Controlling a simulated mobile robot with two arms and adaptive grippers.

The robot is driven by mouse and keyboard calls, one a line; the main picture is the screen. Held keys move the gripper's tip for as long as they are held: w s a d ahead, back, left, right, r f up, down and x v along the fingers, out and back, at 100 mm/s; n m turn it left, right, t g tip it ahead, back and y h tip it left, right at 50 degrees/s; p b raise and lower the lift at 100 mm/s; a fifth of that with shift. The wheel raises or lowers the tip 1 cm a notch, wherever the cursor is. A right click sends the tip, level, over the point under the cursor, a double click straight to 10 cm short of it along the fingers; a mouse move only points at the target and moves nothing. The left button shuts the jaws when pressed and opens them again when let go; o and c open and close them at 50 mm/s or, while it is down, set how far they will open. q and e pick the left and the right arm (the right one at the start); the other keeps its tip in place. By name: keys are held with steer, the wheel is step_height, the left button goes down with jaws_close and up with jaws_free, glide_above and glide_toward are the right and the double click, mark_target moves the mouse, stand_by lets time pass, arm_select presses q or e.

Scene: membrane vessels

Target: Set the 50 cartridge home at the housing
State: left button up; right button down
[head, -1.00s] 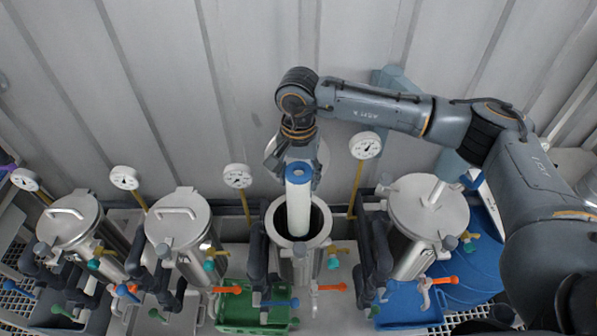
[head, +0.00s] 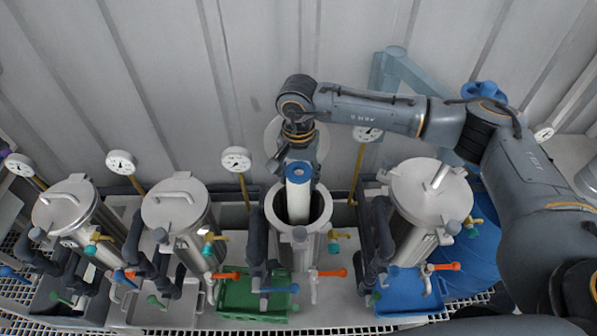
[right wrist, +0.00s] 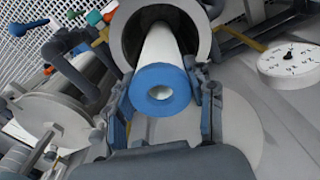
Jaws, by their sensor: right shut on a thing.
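The cartridge (head: 299,196) is a white cylinder with a blue ring cap that has a hole in it. It stands roughly upright with its lower part inside the open steel housing (head: 271,212). Its top sticks out above the rim. My right gripper (head: 304,168) is shut on the cartridge near its blue end. In the right wrist view the two fingers (right wrist: 163,98) flank the blue cap (right wrist: 161,90), and the white body runs into the round housing mouth (right wrist: 128,33). The cartridge's lower end is hidden inside. My left gripper is not in view.
Lidded steel housings stand to the left (head: 176,216) and right (head: 431,192). A green tray (head: 240,297) and a blue tray (head: 405,305) lie in front. Pressure gauges (head: 236,160), dark pipes and coloured valve handles crowd around. A ribbed wall is behind.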

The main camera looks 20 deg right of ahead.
mark_target(298, 210)
steer(key=shift+f+b, duration=0.3)
steer(key=shift+f, duration=0.6)
steer(key=shift+f+b, duration=6.25)
steer(key=shift+b, duration=0.1)
steer(key=shift+f+b, duration=0.25)
steer(key=shift+b, duration=0.3)
steer(key=shift+c, duration=2.1)
jaws_free()
steer(key=shift+r, duration=0.2)
step_height(298, 210, up, 12)
steer(key=shift+f, duration=0.2)
